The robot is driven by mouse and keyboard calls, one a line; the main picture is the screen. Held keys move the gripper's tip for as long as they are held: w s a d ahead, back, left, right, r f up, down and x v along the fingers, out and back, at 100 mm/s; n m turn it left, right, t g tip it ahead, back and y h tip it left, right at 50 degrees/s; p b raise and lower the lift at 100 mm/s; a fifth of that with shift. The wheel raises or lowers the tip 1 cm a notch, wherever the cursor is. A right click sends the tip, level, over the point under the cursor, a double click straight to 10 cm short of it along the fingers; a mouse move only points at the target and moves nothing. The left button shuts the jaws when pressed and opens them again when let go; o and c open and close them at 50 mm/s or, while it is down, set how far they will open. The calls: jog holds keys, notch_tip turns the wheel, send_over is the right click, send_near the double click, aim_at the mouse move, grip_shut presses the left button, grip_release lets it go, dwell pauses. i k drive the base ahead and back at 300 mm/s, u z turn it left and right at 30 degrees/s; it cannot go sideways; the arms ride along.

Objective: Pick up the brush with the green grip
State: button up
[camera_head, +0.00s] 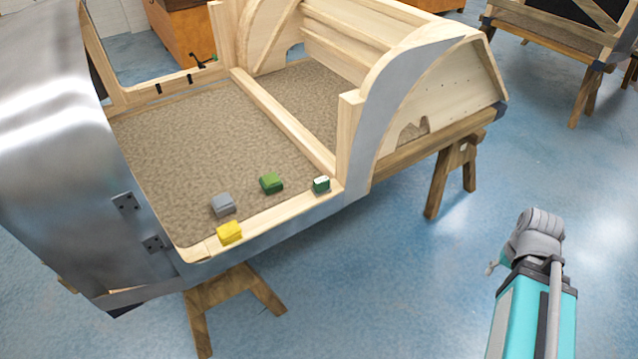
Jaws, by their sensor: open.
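Several small blocks lie at the near edge of the wooden bodyframe. A green block (271,183) lies on the brown floor panel just inside the rim. A small green and white piece (321,184) sits on the near rim to its right. At this size I cannot tell which of these is the brush with the green grip. I do not see my gripper's fingers in this view.
A grey block (223,204) and a yellow block (229,232) lie left of the green block. A wooden arch (400,85) rises at the right, and a metal panel (60,130) at the left. Wooden trestles (228,300) stand below. A teal unit (535,310) stands at lower right.

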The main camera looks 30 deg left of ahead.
aim_at(322, 185)
jog(key=u, duration=0.1)
jog(key=k, duration=0.95)
jog(key=u, duration=1.35)
jog(key=i, duration=1)
